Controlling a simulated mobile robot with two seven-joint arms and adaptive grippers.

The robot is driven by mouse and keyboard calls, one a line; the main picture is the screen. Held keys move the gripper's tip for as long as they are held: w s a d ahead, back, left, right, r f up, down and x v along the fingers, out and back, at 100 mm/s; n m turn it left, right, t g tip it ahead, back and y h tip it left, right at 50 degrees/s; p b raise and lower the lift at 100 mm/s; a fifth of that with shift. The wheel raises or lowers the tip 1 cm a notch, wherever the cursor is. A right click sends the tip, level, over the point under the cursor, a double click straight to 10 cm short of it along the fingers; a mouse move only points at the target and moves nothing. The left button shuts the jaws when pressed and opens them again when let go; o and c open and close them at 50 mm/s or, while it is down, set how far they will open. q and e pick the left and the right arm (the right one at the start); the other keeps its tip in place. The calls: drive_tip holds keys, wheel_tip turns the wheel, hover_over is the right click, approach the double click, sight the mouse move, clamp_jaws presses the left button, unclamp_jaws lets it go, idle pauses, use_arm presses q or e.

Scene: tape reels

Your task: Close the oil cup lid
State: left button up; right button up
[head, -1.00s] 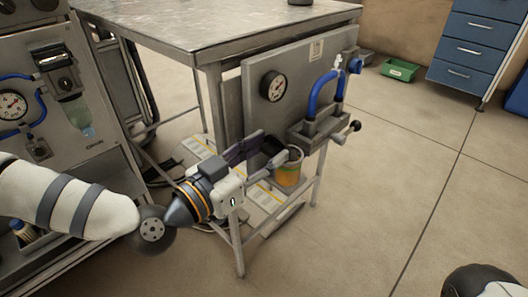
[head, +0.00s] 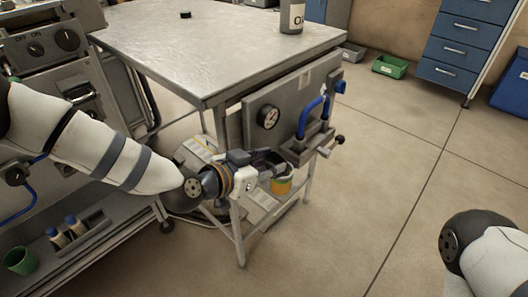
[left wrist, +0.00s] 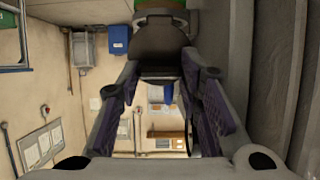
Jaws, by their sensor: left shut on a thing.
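The oil cup (head: 282,186), with orange and green on it, hangs below the grey bracket on the side panel of the steel table. My left gripper (head: 278,166) is at its top, coming in from the left. In the left wrist view the gripper (left wrist: 160,85) has its fingers on both sides of a dark rounded flap, which looks like the lid (left wrist: 160,38), and it is shut on it. A strip of green and orange cup shows beyond it. The fingers hide the lid in the head view, so I cannot tell how far it is tilted. My right gripper is out of view.
The steel table (head: 215,50) carries a bottle (head: 291,16) and a small black disc (head: 185,15). A gauge (head: 268,117) and a blue hose (head: 311,115) are on the side panel. A machine stands at left. The floor at right is clear.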

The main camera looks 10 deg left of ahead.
use_arm(q)
drive_tip(key=shift+w+d+r+g+y+p, duration=0.25)
drive_tip(key=shift+w+r+g+y+p, duration=0.2)
drive_tip(key=shift+p, duration=0.55)
drive_tip(key=shift+f+g+y+p, duration=0.25)
drive_tip(key=shift+g+p, duration=0.1)
drive_tip(key=shift+g, duration=0.1)
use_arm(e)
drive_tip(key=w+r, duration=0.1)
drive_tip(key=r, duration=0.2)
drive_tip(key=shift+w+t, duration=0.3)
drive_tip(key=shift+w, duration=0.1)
use_arm(q)
drive_tip(key=shift+f, duration=0.1)
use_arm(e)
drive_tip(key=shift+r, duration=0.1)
use_arm(q)
drive_tip(key=o, duration=1.2)
drive_tip(key=shift+c, duration=0.2)
drive_tip(key=shift+d, duration=0.1)
drive_tip(key=v, duration=1.2)
